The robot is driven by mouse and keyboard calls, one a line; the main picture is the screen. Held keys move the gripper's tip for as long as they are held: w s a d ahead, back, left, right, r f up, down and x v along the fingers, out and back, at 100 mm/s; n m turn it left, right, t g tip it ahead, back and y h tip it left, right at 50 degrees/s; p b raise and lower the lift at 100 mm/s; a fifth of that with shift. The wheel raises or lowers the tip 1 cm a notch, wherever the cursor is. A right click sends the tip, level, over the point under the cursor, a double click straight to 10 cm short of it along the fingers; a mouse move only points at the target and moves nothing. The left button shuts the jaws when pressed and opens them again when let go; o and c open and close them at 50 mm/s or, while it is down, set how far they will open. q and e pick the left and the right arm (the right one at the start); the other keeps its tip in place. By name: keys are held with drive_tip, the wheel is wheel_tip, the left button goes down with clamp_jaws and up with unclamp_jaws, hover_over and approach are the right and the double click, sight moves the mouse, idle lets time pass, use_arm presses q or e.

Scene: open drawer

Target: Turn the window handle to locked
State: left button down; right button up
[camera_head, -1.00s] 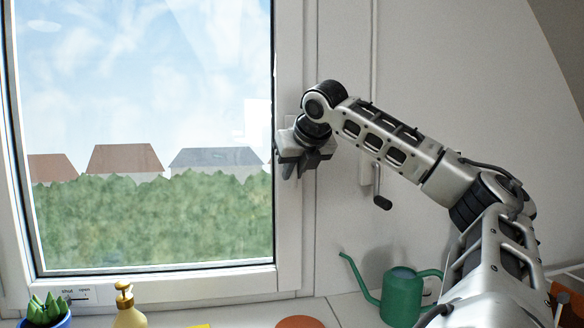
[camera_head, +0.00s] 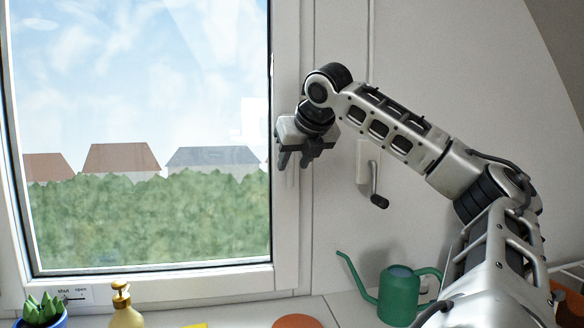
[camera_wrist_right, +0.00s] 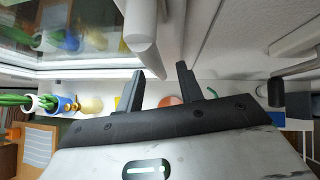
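The white window handle (camera_wrist_right: 140,35) shows in the right wrist view as a pale rounded bar at the top, just beyond my fingertips. In the head view my arm mostly hides it against the right side of the window frame (camera_head: 288,240). My right gripper (camera_head: 294,162) is in front of that frame, fingers pointing down. The handle looks apart from the fingers, but the gap's depth is hard to tell. My left gripper is not in view.
A wall crank (camera_head: 378,200) hangs right of my gripper. A green watering can (camera_head: 398,295), a soap bottle (camera_head: 126,308) and a potted plant (camera_head: 42,312) stand below on the sill. A small shut/open label (camera_head: 72,294) is on the lower frame. The wall right of the window is mostly bare.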

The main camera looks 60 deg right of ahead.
drive_tip(key=p+v, duration=0.1)
drive_tip(key=v, duration=1.2)
drive_tip(key=shift+s, duration=0.1)
